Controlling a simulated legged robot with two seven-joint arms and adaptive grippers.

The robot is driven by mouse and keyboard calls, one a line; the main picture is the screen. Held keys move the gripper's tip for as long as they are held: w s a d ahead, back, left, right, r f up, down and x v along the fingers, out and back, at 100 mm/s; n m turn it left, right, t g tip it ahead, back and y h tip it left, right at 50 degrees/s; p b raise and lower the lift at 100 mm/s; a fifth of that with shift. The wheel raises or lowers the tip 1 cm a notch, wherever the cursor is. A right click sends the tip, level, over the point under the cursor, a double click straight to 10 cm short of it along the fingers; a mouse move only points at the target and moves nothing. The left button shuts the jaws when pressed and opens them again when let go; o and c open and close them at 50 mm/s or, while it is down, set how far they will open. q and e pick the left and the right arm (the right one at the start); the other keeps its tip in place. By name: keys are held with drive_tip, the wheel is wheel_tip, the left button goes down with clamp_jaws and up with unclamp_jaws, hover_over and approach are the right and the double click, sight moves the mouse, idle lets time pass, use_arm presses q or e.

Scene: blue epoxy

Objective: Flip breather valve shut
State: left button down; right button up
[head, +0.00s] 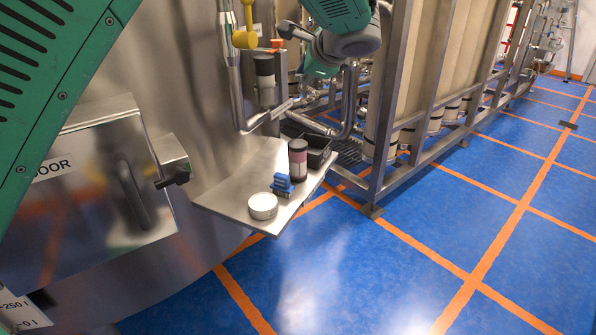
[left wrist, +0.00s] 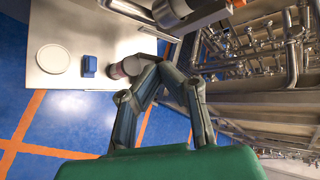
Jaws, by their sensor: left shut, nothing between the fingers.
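A yellow valve part (head: 245,38) sits on a steel pipe beside the vessel in the head view. A small orange part (head: 278,43) shows just to its right. I cannot tell for certain which of these belongs to the breather valve. My left gripper (head: 285,28) reaches in at the top of the head view, just right of the yellow part and above the orange part, with a visible gap to the yellow one. In the left wrist view the gripper's dark fingers (left wrist: 156,70) come together, shut and empty. My right gripper is not in view.
A steel frame (head: 384,120) stands right. Blue floor (head: 420,220) is clear.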

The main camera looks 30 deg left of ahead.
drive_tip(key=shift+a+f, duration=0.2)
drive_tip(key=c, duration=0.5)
drive_tip(key=shift+b, duration=0.3)
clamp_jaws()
use_arm(q)
drive_tip(key=s+d+f+n+g+h, duration=0.15)
drive_tip(key=s+f, duration=0.35)
drive_tip(key=f, duration=0.6)
drive_tip(key=s+f+g+h, duration=0.1)
drive_tip(key=s+f+h, duration=0.3)
drive_tip(key=f, duration=0.7)
drive_tip(key=s+d+f+n+g+h, duration=0.1)
drive_tip(key=s+f+g+h, duration=0.1)
drive_tip(key=s+f, duration=0.75)
drive_tip(key=s+f+n, duration=0.3)
drive_tip(key=s+f, duration=0.2)
drive_tip(key=s, duration=0.4)
drive_tip(key=s+f+n+g+h+b, duration=0.1)
drive_tip(key=s+f+n, duration=0.2)
drive_tip(key=s, duration=0.6)
drive_tip(key=s+f+n, duration=0.3)
drive_tip(key=s+f, duration=0.4)
drive_tip(key=s, duration=0.2)
drive_tip(key=shift+a+f+g, duration=0.25)
drive_tip(key=shift+a+g, duration=0.1)
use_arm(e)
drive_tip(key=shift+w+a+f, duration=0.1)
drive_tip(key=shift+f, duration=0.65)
